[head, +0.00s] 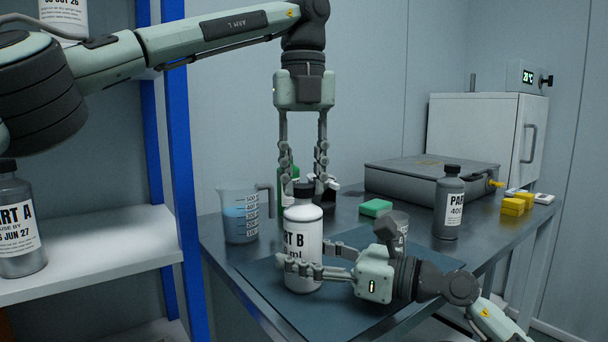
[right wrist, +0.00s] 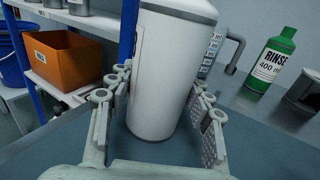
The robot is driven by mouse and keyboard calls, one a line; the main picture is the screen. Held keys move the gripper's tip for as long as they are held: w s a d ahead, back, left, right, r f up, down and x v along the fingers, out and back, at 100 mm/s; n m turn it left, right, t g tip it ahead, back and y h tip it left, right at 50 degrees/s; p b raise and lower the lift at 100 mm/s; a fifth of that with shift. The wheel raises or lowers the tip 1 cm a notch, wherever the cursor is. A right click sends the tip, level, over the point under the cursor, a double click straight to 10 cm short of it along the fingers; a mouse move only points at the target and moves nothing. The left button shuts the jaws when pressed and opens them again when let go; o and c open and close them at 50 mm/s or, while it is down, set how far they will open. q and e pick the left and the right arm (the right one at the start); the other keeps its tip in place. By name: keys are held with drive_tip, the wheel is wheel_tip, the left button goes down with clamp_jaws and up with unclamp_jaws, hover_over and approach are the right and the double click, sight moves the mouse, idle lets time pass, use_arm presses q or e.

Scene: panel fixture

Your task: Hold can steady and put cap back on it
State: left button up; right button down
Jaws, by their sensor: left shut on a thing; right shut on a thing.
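The can (head: 303,238), a white bottle labelled PART B, stands upright on the dark mat in the head view. It also fills the middle of the right wrist view (right wrist: 165,70), its top cut off. My right gripper (head: 303,258) is shut around the can's lower body from the right, a finger on each side. My left gripper (head: 304,181) comes straight down over the can and is shut on the dark cap (head: 304,189) at the neck. The fingers partly hide the cap, and I cannot tell whether it is seated or threaded.
The mat (head: 365,318) lies on a metal table. A beaker of blue liquid (head: 240,226) stands left of the can, and a green rinse bottle (right wrist: 273,62) is behind. A grey bottle (head: 447,205), green sponge (head: 375,207) and metal case (head: 420,176) are to the right.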

use_arm(q)
drive_tip(key=m, duration=1.3)
drive_tip(key=shift+a, duration=0.1)
drive_tip(key=m, duration=0.5)
drive_tip(key=shift+w, duration=0.1)
drive_tip(key=m, duration=1.5)
drive_tip(key=shift+w, duration=0.1)
drive_tip(key=m, duration=0.4)
drive_tip(key=shift+f+m, duration=0.1)
drive_tip(key=shift+m, duration=0.2)
drive_tip(key=o, duration=0.8)
drive_tip(key=shift+c, duration=0.2)
